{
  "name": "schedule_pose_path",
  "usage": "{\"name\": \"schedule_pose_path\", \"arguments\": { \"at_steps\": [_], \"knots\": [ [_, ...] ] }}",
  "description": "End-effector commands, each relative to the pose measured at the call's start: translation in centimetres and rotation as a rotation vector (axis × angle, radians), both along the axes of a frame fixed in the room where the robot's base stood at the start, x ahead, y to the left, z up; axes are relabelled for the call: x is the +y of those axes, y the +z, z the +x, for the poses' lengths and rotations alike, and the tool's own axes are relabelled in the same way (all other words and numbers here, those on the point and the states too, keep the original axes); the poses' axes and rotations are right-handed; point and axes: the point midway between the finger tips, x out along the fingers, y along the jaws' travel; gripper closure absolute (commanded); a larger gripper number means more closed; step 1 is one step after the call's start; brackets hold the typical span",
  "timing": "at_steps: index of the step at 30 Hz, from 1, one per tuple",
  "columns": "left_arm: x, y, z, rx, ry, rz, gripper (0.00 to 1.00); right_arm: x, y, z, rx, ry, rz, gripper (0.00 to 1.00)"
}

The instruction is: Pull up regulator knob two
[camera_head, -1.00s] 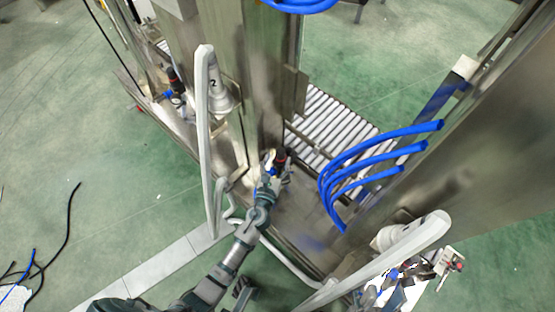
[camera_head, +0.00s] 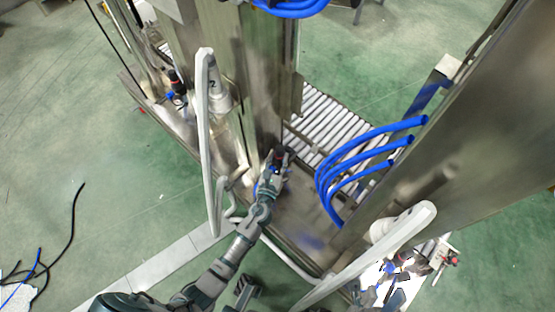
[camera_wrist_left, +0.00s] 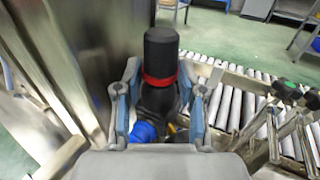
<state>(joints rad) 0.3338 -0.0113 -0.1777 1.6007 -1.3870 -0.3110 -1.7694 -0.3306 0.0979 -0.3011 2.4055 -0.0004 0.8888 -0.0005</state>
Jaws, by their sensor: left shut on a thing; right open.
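The regulator knob (camera_head: 279,153) is black with a red ring below it and stands on the steel machine ledge, beside the column. It also shows in the left wrist view (camera_wrist_left: 161,55), upright, with a dark body and a blue fitting beneath. My left gripper (camera_head: 275,163) is shut on the regulator, its fingers (camera_wrist_left: 160,85) on both sides around the red ring and body. Exact finger contact is partly hidden. My right gripper (camera_head: 393,283) seems to be among cluttered, overexposed shapes at the lower right; it is open, its details unclear.
A second black-and-red regulator (camera_head: 175,82) stands at upper left. Blue hoses (camera_head: 360,155) arch to the right. A roller conveyor (camera_head: 335,120) lies behind.

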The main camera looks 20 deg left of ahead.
Motion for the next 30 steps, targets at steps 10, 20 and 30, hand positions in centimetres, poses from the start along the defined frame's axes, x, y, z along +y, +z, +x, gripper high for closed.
{"name": "schedule_pose_path", "arguments": {
  "at_steps": [10,20,30],
  "knots": [
    [-0.2,0.4,0.1,-0.008,-0.005,0.001,0.35,0.0,-0.2,0.2,0.003,0.001,-0.002,0.56],
    [-0.3,0.2,-1.1,-0.006,-0.004,0.001,0.35,0.0,0.1,0.0,-0.004,0.0,-0.001,0.56],
    [-1.2,0.0,-8.4,-0.004,-0.005,0.0,0.35,0.0,0.0,0.1,-0.003,0.0,-0.002,0.56]
  ]
}}
